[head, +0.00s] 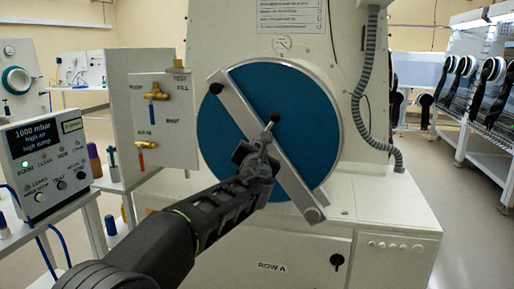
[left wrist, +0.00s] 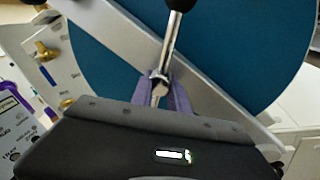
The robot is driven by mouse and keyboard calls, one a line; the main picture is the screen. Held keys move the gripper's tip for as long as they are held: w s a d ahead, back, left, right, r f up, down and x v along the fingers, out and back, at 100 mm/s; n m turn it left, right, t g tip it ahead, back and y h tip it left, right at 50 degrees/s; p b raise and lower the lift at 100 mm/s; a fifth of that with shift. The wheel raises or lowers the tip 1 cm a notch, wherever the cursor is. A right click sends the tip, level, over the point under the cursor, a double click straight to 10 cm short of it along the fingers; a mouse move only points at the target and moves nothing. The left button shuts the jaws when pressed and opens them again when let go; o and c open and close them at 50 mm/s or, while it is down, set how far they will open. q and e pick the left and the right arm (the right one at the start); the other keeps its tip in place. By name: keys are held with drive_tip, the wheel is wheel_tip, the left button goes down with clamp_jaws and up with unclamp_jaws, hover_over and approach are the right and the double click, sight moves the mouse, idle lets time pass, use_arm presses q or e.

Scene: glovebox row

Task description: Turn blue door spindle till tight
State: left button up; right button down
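The round blue door (head: 242,112) is on the white glovebox cabinet, with a grey bar (head: 295,180) running diagonally across it. At the middle of the bar is the spindle (head: 268,136), a metal rod handle with a black ball end (head: 275,117). My left gripper (head: 262,152) is at the spindle. In the left wrist view the spindle's rod (left wrist: 170,45) rises between the purple-grey fingers (left wrist: 166,95), which sit close on both sides of its lower part near the hub. The fingers look closed on it; the gripper body hides their lower part. My right gripper is not in view.
A valve panel (head: 163,120) with brass valves stands left of the door. A display box (head: 47,155) reading 1000 mbar is at the far left. A grey corrugated hose (head: 363,90) hangs right of the door. Open floor lies at the right.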

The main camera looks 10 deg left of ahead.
use_arm(q)
drive_tip(key=shift+o, duration=1.1)
drive_tip(key=shift+r, duration=0.1)
drive_tip(key=s+d+b, duration=0.1)
drive_tip(key=s, duration=0.6)
drive_tip(key=shift+s+d+b, duration=0.15)
drive_tip(key=shift+s+b, duration=0.15)
drive_tip(key=shift+s, duration=0.05)
